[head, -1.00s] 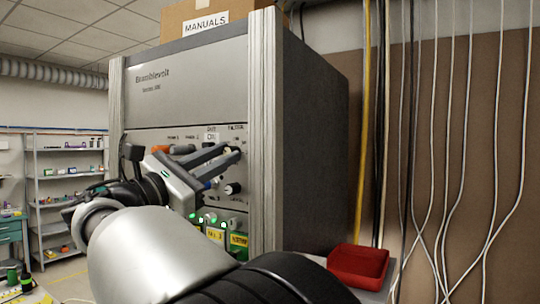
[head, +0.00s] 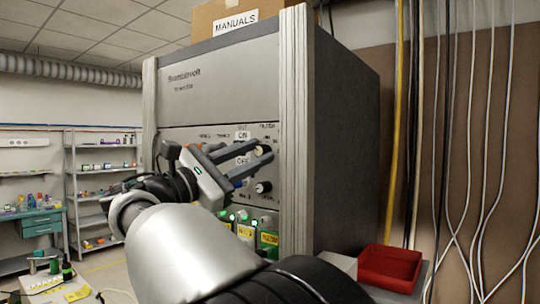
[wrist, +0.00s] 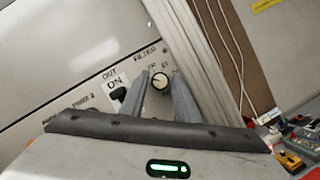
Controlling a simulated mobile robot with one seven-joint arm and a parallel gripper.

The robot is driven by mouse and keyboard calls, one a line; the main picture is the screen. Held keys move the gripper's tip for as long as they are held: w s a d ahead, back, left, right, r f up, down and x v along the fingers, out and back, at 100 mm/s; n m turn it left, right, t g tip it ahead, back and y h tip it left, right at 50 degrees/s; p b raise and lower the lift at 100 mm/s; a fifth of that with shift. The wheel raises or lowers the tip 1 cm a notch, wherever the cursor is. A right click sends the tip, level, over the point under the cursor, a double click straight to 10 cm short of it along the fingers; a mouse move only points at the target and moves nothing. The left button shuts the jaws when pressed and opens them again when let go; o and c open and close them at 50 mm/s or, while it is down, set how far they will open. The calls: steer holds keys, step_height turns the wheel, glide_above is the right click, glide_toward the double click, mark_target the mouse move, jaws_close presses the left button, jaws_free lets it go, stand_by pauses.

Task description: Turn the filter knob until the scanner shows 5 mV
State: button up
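The filter knob (wrist: 160,81) is a dark knob with a cream cap and a pointer mark, under the FILTER label in the wrist view. It sits between the tips of my gripper's two grey fingers (wrist: 159,84), with a gap visible on each side. My gripper is open around or just in front of it; how deep the tips reach is unclear. In the head view the knob (head: 262,150) is partly hidden by the fingers (head: 255,152), at the right of the cabinet's front panel (head: 210,88). No scanner reading can be made out.
An ON/OFF switch (wrist: 118,93) is left of the filter knob. Another black knob (head: 263,187) sits below, above green-lit modules. A cardboard MANUALS box (head: 235,17) tops the cabinet. A red tray (head: 390,267) is at right, near hanging cables.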

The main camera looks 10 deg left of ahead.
steer(key=b+v, duration=0.1)
steer(key=v, duration=1.6)
steer(key=shift+s+f+b, duration=0.2)
steer(key=shift+b, duration=0.1)
steer(key=shift+a, duration=0.15)
